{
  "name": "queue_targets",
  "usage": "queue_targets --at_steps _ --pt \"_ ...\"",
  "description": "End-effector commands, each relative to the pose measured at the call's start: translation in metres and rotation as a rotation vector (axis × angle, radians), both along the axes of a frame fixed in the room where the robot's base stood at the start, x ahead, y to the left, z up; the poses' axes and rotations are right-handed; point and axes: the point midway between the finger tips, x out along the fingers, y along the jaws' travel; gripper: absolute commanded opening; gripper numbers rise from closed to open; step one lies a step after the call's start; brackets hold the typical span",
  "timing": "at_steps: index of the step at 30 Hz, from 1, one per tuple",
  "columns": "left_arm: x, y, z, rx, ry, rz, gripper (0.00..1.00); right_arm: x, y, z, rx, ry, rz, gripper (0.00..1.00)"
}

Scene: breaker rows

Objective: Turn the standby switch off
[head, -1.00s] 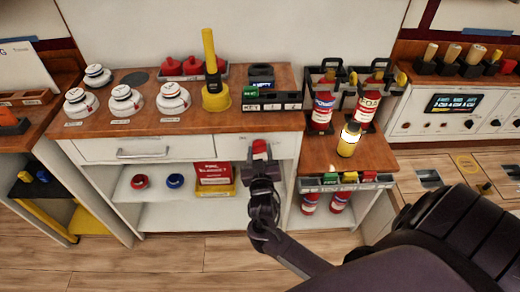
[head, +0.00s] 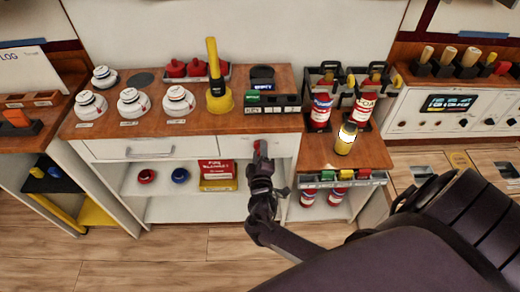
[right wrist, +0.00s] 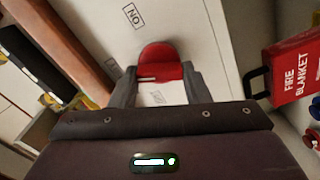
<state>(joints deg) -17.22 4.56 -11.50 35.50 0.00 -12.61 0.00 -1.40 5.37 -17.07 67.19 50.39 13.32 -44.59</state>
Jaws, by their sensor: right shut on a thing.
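A red switch handle (right wrist: 160,62) shows in the right wrist view on a white panel. A white label beside it reads "NO" as seen there, and another label below it is partly hidden. In the head view the red handle (head: 257,146) is on the cabinet's white front, right of the drawer. My right gripper (head: 259,160) is shut on the handle, with a finger on each side of it in the right wrist view (right wrist: 160,88). The gripper hides part of the handle in the head view. My left gripper is not in view.
A red fire blanket box (head: 217,170) stands on the shelf left of my right gripper. Fire extinguishers (head: 320,108) and a lit lantern (head: 346,138) stand to the right. A yellow handled device (head: 217,85) and detectors (head: 132,100) stand on the counter (head: 235,122).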

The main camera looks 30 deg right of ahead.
Motion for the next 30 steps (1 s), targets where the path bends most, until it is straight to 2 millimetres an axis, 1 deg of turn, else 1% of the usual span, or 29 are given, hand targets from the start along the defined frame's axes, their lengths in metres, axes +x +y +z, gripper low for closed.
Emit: queue_targets --at_steps 1,3,9,15,21,30 --pt "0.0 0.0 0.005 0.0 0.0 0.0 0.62 0.001 0.001 0.002 -0.036 0.023 0.001 0.2" --pt "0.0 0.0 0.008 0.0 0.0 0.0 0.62 0.0 0.001 0.002 -0.087 0.054 0.001 0.2" --pt "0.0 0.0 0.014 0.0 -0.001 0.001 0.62 0.001 0.001 0.001 -0.21 0.13 0.001 0.2" --pt "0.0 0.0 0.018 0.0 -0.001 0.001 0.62 0.0 0.001 -0.001 -0.295 0.181 0.001 0.2" --pt "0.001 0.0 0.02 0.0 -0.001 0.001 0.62 0.0 0.001 -0.002 -0.339 0.208 0.001 0.2" --pt "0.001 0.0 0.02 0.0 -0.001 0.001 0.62 0.001 0.001 -0.002 -0.353 0.216 0.001 0.2"
